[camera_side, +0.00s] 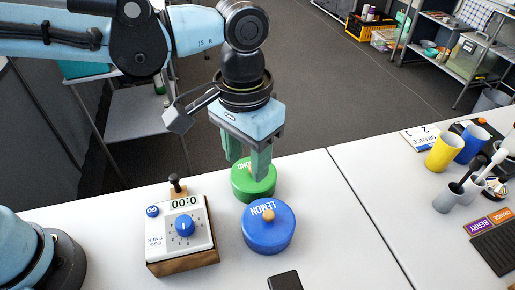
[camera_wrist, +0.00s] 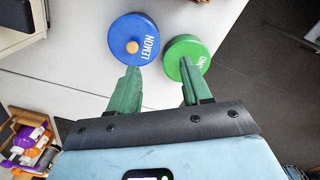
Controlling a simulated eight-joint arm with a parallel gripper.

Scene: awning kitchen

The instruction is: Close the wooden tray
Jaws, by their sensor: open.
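No separate wooden tray stands out clearly. A white egg timer (camera_side: 181,238) reading 00:0-something, with a blue dial, sits on a wooden base (camera_side: 187,263) on the white table; I cannot tell whether that base is the tray or whether it is open. My gripper (camera_side: 247,167) points down over the green round container, its two green fingers apart with nothing between them. In the wrist view the gripper (camera_wrist: 160,70) shows its fingertips near the blue and green lids. The wooden base is not seen in the wrist view.
A blue LEMON container (camera_side: 268,228) with a wooden knob stands in front of the green container (camera_side: 253,183). A black object (camera_side: 285,281) lies at the front edge. Yellow (camera_side: 444,153) and blue (camera_side: 473,143) cups stand on the right table. Bare tabletop lies right of the containers.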

